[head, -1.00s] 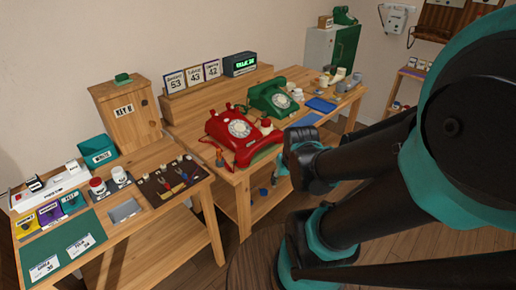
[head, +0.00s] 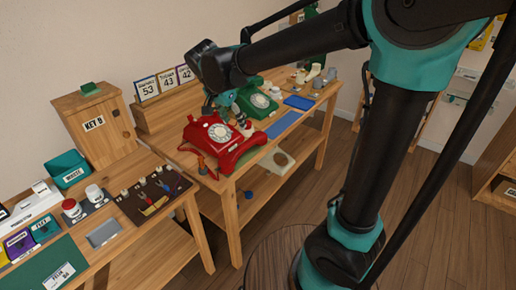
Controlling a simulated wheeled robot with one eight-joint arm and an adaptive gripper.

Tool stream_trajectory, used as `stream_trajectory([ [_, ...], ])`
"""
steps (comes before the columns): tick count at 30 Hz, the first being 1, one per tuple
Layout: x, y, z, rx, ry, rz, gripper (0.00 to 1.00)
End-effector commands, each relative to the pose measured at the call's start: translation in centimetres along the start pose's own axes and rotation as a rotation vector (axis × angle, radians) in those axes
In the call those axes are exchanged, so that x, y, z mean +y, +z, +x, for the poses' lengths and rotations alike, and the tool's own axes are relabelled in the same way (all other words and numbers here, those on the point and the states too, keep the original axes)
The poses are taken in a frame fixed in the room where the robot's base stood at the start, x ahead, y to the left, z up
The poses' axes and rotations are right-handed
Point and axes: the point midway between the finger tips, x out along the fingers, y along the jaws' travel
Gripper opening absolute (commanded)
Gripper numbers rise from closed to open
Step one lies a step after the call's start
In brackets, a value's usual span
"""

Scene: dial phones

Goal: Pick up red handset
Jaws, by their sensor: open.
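The red dial phone (head: 208,133) stands on the wooden table with its pale dial facing up. A red handset (head: 236,157) appears to lie along its front right side; its outline merges with the phone body. My gripper (head: 222,112) is open and points down over the back of the red phone, below the dark wrist. Its fingers are small and partly hidden, so I cannot tell whether they touch the phone. Nothing shows between them.
A green dial phone (head: 256,101) stands just behind the red one. A blue tray (head: 299,102) and small containers lie farther along the table. A wooden key box (head: 98,125) and number cards (head: 147,88) stand behind. A second table with a tool board (head: 152,194) is at left.

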Motion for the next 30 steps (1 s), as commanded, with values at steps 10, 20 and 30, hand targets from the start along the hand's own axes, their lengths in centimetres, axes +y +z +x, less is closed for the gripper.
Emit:
stream_trajectory([
  [10,-1.4,0.6,1.8,0.017,0.005,0.041,0.52],
  [20,-1.4,0.5,8.3,0.016,0.006,0.038,0.52],
  [30,-1.4,0.5,11.4,0.016,0.005,0.037,0.52],
])
